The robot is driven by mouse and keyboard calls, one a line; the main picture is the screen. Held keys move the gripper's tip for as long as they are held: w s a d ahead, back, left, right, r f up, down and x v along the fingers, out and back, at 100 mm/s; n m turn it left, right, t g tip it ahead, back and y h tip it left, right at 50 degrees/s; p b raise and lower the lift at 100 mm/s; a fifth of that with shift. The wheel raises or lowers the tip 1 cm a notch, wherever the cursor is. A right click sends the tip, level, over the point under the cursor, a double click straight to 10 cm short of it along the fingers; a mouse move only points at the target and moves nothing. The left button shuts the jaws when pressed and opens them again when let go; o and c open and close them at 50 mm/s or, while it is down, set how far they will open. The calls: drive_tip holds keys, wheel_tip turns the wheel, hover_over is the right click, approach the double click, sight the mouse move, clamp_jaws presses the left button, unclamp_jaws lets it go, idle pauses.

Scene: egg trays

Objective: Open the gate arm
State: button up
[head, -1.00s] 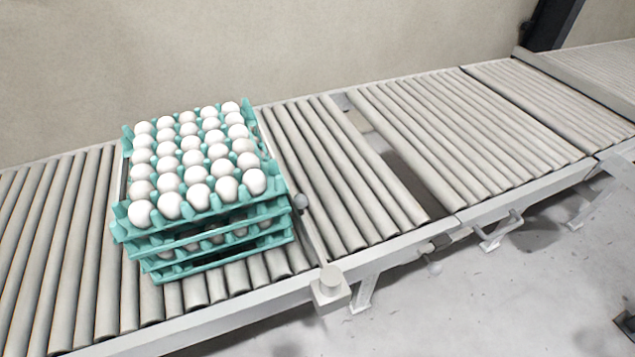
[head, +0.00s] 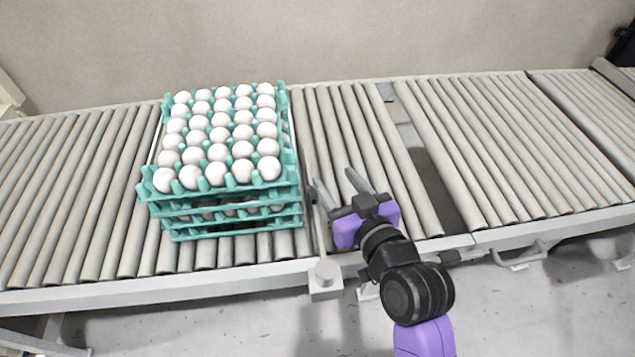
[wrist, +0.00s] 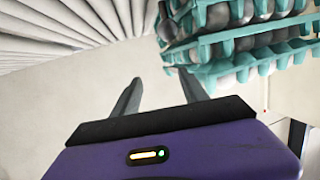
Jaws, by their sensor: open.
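The gate arm (head: 320,240) is a thin pale bar that rises from a pale post (head: 325,282) on the conveyor's front rail. It reaches over the rollers just right of the egg tray stack (head: 227,212). The stack is teal trays with white eggs, and it also shows at the top right of the wrist view (wrist: 240,50). My gripper (head: 337,185) is open and empty over the rollers, just right of the gate arm. Its left finger is close to the arm and partly covers it; I cannot tell whether they touch. Both fingers show in the wrist view (wrist: 162,85).
The roller conveyor (head: 75,200) runs across the view. A dark gap (head: 435,180) lies between roller sections on the right. A plain wall (head: 300,40) stands behind. The rollers left of the stack are bare.

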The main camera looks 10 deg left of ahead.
drive_tip(key=w+a+r+n+g+y+p, duration=0.1)
drive_tip(key=w+a+r+n+g, duration=0.15)
drive_tip(key=w+r, duration=0.2)
drive_tip(key=w+a+r+n+g+p, duration=0.1)
drive_tip(key=w+a+r+n, duration=0.2)
drive_tip(key=w+r+n, duration=0.15)
drive_tip(key=n+g+h, duration=0.4)
drive_tip(key=n+g, duration=0.3)
drive_tip(key=g, duration=0.1)
approach(314, 200)
drive_tip(key=shift+w+a+r+p+x, duration=0.1)
drive_tip(key=shift+w+a+x, duration=0.05)
drive_tip(key=shift+x, duration=0.9)
drive_tip(key=shift+w+a+r+p+x, duration=0.1)
drive_tip(key=shift+w+a+x, duration=0.05)
drive_tip(key=shift+x, duration=0.9)
drive_tip(key=shift+w+a+r+p+x, duration=0.1)
drive_tip(key=shift+w+a+x, duration=0.1)
drive_tip(key=shift+x, duration=0.85)
clamp_jaws()
